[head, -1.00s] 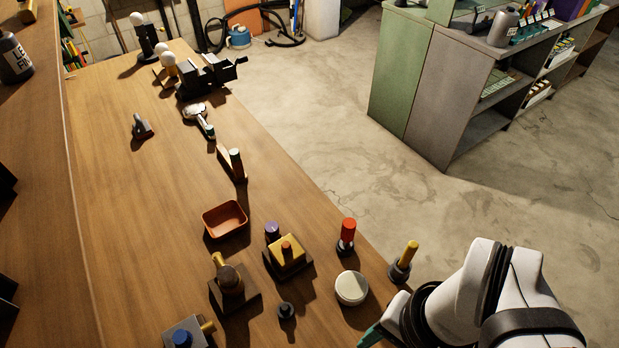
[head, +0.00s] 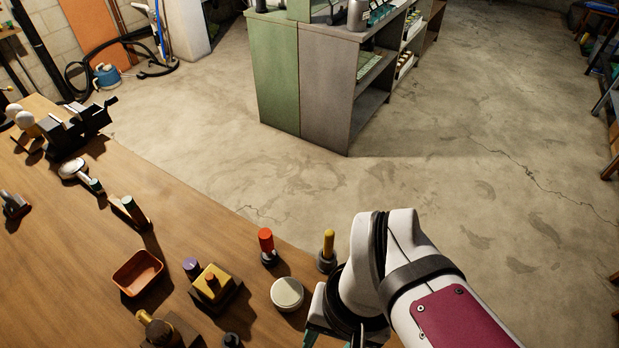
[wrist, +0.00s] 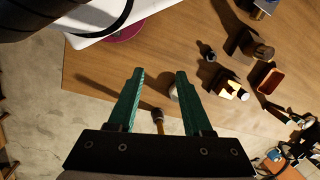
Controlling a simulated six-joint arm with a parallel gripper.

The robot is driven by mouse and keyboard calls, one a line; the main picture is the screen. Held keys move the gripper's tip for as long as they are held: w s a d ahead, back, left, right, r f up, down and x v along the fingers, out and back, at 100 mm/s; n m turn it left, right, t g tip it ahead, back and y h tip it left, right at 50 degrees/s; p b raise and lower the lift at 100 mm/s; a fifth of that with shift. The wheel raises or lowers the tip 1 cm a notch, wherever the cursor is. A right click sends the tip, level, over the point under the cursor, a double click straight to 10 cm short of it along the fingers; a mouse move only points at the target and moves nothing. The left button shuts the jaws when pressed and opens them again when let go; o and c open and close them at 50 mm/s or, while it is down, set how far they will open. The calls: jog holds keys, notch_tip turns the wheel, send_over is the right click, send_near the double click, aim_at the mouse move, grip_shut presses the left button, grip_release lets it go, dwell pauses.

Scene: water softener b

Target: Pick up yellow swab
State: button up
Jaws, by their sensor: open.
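The yellow swab (head: 328,243) stands upright in a small grey base near the table's floor-side edge in the head view. In the wrist view its yellow stick (wrist: 160,128) shows low between the fingers, partly cut off by the gripper body. My gripper (wrist: 160,72) is open and empty, its two green fingers apart. In the head view my wrist is just right of and below the swab, and the fingers are mostly hidden.
A round white pot (head: 287,293) and a red-topped swab (head: 267,243) stand close by on the left. A yellow block on a dark base (head: 213,284) and an orange tray (head: 138,272) are farther left. Open floor lies beyond the table edge.

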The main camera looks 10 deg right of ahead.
jog(key=shift+o, duration=0.9)
jog(key=shift+w, duration=0.1)
jog(key=m+h, duration=0.2)
jog(key=m, duration=1.5)
send_over(328, 247)
jog(key=shift+w+d+f, duration=0.1)
jog(key=shift+f, duration=0.45)
jog(key=shift+m, duration=0.4)
jog(key=f, duration=1.5)
jog(key=shift+w+d+f, duration=0.1)
jog(key=shift+w+f, duration=0.25)
jog(key=shift+w, duration=0.05)
grip_shut()
